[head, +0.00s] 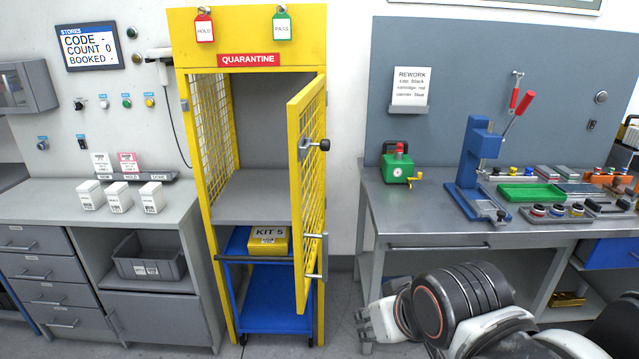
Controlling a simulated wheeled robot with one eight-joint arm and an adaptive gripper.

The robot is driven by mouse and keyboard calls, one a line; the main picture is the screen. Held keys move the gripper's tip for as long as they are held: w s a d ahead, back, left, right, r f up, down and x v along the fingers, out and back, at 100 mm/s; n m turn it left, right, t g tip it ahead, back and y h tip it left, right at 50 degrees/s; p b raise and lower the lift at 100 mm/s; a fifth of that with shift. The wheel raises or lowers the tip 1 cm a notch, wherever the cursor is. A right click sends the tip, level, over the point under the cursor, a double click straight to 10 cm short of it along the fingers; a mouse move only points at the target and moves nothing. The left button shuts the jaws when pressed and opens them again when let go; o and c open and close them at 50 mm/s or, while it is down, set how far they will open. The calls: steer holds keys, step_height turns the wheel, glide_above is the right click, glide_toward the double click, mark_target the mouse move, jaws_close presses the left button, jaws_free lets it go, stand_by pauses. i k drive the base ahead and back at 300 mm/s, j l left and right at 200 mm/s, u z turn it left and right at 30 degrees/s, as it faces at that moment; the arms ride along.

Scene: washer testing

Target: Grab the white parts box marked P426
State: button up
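Three small white parts boxes stand upright in a row on the grey counter at the left: a left one (91,195), a middle one (118,197) and a right one (152,197). Each has a dark printed label on its front, too small to read, so I cannot tell which is marked P426. My gripper (372,326) is low in the picture, in front of the right-hand bench and far to the right of the boxes. It is partly hidden by my own arm; I cannot tell whether its fingers are open or shut.
A yellow quarantine cage (250,54) stands between counter and bench, its mesh door (308,200) swung open outward. A blue cart (270,300) with a yellow KIT 5 box (268,240) is inside. A card rack (135,177) sits behind the boxes. The counter front is clear.

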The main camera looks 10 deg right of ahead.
mark_target(92, 198)
steer(key=i+j, duration=0.15)
steer(key=j, duration=0.35)
steer(key=i+j, duration=0.15)
steer(key=j, duration=0.35)
steer(key=i+j, duration=0.1)
steer(key=j, duration=0.4)
steer(key=i+j, duration=0.15)
steer(key=j, duration=0.35)
steer(key=i+j+u, duration=0.1)
steer(key=j, duration=0.4)
steer(key=i+j, duration=0.2)
steer(key=j, duration=0.25)
steer(key=i+j, duration=0.15)
steer(key=j, duration=0.35)
steer(key=i+j, duration=0.15)
steer(key=j, duration=0.35)
steer(key=i+l, duration=0.15)
steer(key=i, duration=0.25)
